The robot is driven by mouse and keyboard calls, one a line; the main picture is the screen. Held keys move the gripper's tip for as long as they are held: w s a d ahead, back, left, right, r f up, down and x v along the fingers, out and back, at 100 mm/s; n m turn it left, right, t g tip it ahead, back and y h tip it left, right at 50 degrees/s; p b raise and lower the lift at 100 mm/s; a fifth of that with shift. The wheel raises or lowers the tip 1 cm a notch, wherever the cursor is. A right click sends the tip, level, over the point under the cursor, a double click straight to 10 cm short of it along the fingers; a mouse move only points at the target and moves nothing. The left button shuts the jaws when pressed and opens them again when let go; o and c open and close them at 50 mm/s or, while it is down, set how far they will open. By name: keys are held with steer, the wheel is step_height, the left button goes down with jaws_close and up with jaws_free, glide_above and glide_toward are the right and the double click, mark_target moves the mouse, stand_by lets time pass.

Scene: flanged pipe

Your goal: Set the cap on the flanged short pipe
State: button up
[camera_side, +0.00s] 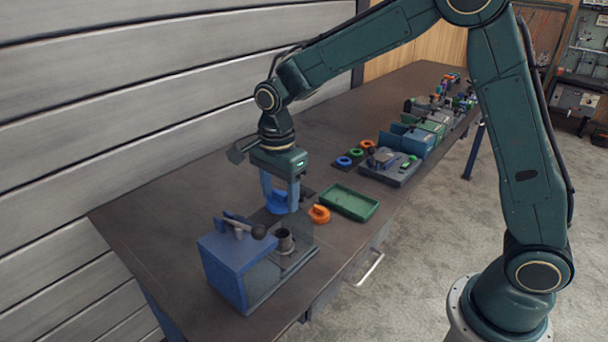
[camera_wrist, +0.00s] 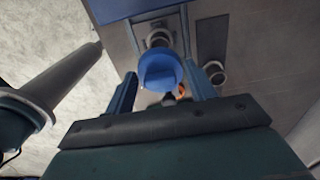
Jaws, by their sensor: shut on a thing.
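My gripper (camera_side: 280,207) points down and is shut on a blue cap (camera_side: 277,202). In the wrist view the round cap (camera_wrist: 160,71) sits between the two blue fingers (camera_wrist: 165,88). The short pipe (camera_side: 285,240) stands upright, its dark open mouth up, on the base of a blue clamp fixture (camera_side: 223,268). The cap is above and a little behind the pipe in the side view, apart from it. In the wrist view a grey ring-shaped top, apparently the pipe (camera_wrist: 158,38), shows just beyond the cap, which partly overlaps its surroundings.
The fixture's lever has a black knob (camera_side: 259,231) close to the pipe. An orange cap (camera_side: 319,214) lies right of my gripper, beside a green tray (camera_side: 349,213). Coloured rings (camera_side: 356,151) and other fixtures (camera_side: 392,168) stand farther along the bench. The bench's left part is clear.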

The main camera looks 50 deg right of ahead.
glide_above(282, 233)
steer(key=shift+f, duration=2.1)
steer(key=shift+f, duration=0.1)
steer(key=shift+f, duration=1.35)
steer(key=shift+f, duration=0.75)
steer(key=o, duration=1)
steer(key=shift+o, duration=0.5)
steer(key=o, duration=0.3)
